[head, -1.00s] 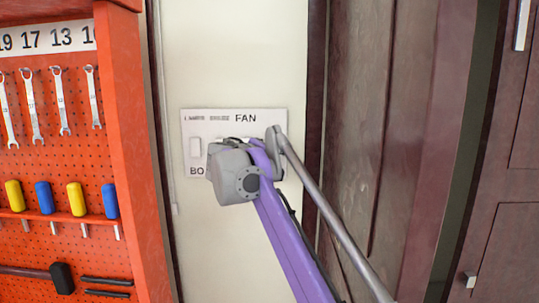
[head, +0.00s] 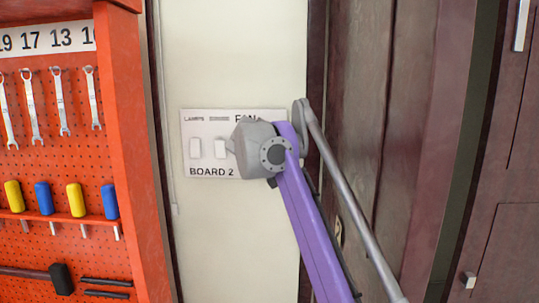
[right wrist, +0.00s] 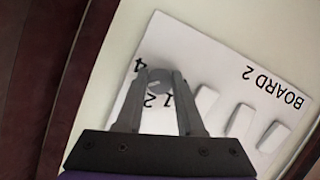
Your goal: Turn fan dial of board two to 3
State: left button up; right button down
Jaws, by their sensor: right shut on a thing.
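Board two (head: 211,173) is a white wall panel marked "BOARD 2", with the word "FAN" partly covered by my right arm in the head view. The board also shows upside down in the right wrist view (right wrist: 225,65). The fan dial (right wrist: 158,80) is a small grey round knob with the digits 4, 1 and 2 visible around it; a 3 cannot be made out. My right gripper (right wrist: 160,85) has its fingertips at the dial and is shut on it. In the head view my arm hides the dial. My left gripper is not in view.
White rocker switches (head: 220,149) sit left of my arm on the board. An orange pegboard rack (head: 135,150) with wrenches (head: 63,100) and screwdrivers stands to the left. Dark wood panelling (head: 365,120) stands to the right. The wall above the board is clear.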

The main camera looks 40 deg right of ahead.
jog(key=shift+r, duration=0.1)
dwell(0.3)
jog(key=c, duration=0.5)
grip_release()
jog(key=v, duration=1)
jog(key=shift+s+a+r, duration=0.15)
jog(key=shift+s+a, duration=0.05)
jog(key=shift+s, duration=0.1)
